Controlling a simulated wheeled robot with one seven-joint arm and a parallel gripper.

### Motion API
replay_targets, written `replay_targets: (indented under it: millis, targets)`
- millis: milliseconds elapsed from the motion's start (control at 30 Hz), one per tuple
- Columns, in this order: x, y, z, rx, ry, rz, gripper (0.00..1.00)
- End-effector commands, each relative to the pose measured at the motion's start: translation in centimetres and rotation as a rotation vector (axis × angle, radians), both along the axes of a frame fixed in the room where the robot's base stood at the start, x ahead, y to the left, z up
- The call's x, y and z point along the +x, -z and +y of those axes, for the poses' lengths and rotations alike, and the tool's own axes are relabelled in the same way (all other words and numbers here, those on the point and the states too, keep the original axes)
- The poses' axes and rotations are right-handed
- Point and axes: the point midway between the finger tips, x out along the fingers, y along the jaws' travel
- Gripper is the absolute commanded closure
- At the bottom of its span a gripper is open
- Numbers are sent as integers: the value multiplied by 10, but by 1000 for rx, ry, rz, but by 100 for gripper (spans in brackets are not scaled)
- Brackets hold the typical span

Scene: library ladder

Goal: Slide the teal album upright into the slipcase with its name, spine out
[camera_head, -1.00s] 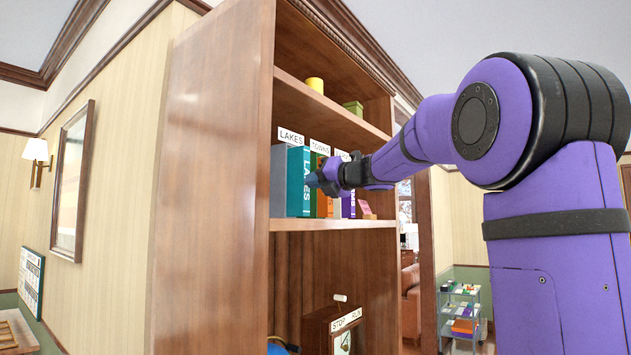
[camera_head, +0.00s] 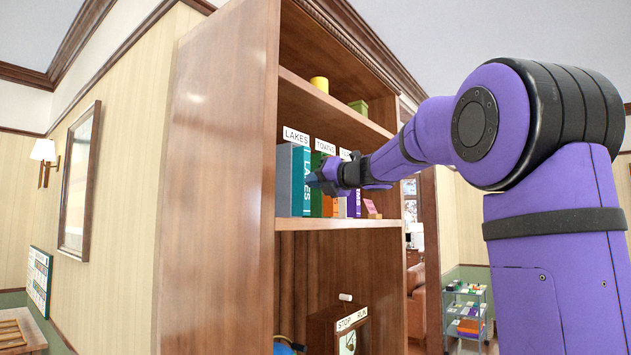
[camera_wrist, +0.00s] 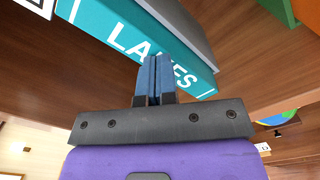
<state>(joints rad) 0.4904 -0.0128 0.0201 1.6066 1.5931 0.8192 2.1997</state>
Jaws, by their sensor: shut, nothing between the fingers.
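The teal album (camera_head: 298,182) stands upright on the middle shelf with its LAKES spine facing out. Its rear part is inside the grey slipcase (camera_head: 284,180), and a teal strip of its side shows in front of the case. The LAKES label (camera_head: 295,136) is above it. My gripper (camera_head: 314,181) is shut and empty, at the spine. In the wrist view, the closed blue fingertips (camera_wrist: 153,62) overlap the teal spine (camera_wrist: 125,30) and cover part of its lettering. I cannot tell whether they touch it.
A green volume (camera_head: 317,172) under the TOWNS label (camera_head: 325,145) stands close to the right of the album. Orange and purple volumes follow, partly behind my gripper. The cabinet's wooden side panel (camera_head: 215,200) is on the left. A STOP/RUN box (camera_head: 338,330) sits below.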

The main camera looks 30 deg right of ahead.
Motion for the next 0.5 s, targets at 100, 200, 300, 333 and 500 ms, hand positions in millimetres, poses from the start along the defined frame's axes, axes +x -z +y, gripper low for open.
replay_targets:
  millis: [100,200,300,333,500]
  targets:
    - [-2,0,-1,0,0,0,100]
    - [-8,0,-3,0,1,1,100]
    - [-15,0,-6,0,1,1,100]
    - [-18,0,-7,0,1,0,100]
    - [-28,0,-10,0,1,1,100]
